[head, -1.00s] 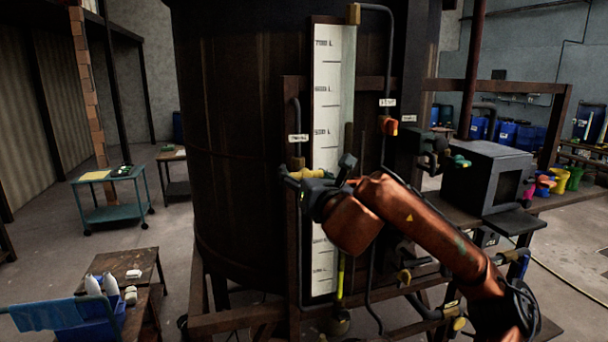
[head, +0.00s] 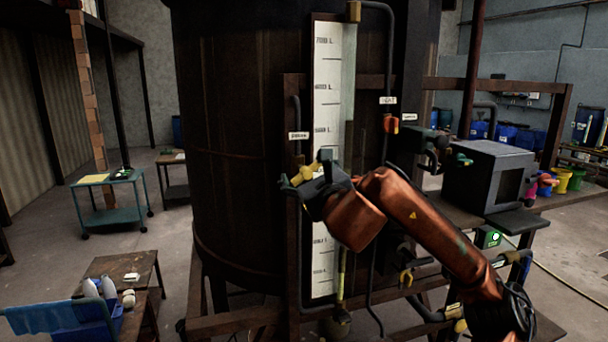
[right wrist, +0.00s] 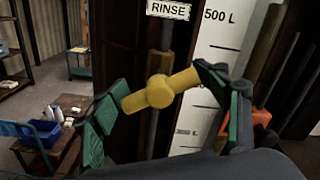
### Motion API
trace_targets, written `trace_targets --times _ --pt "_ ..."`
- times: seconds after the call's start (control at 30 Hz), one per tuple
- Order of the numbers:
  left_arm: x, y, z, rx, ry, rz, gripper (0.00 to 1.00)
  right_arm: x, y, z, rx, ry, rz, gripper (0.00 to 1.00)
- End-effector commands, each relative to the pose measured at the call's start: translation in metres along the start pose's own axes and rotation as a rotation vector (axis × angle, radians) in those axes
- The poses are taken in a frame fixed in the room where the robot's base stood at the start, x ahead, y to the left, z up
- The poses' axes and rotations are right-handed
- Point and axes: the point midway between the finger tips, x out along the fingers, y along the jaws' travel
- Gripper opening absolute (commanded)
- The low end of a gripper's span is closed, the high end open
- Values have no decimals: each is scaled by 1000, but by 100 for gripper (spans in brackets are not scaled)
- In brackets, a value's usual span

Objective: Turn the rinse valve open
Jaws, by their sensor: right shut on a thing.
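The rinse valve's yellow handle (right wrist: 160,91) is on a dark vertical pipe under a white RINSE label (right wrist: 168,9). In the right wrist view it slants, its right end higher than its left. My right gripper (right wrist: 163,98) is shut on it, with a green-padded finger at each end of the bar. In the head view the right gripper (head: 302,182) is at the pipe left of the white level scale (head: 325,110). It hides part of the handle (head: 309,171). My left gripper is not in view.
A large dark vat (head: 240,150) stands behind the valve. An orange-red valve (head: 391,124) sits on another pipe to the right. A grey box (head: 485,175) stands on a bench further right. A teal cart (head: 110,205) and a wooden table with a blue crate (head: 75,325) are at left.

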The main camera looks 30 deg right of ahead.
Motion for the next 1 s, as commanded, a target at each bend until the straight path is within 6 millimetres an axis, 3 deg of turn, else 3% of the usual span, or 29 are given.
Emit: trace_targets --times 0.7,1.0 --pt "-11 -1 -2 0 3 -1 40 0 -2 1 -670 1 -1 43" --pt "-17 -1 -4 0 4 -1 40 0 -1 1 -874 1 0 42"
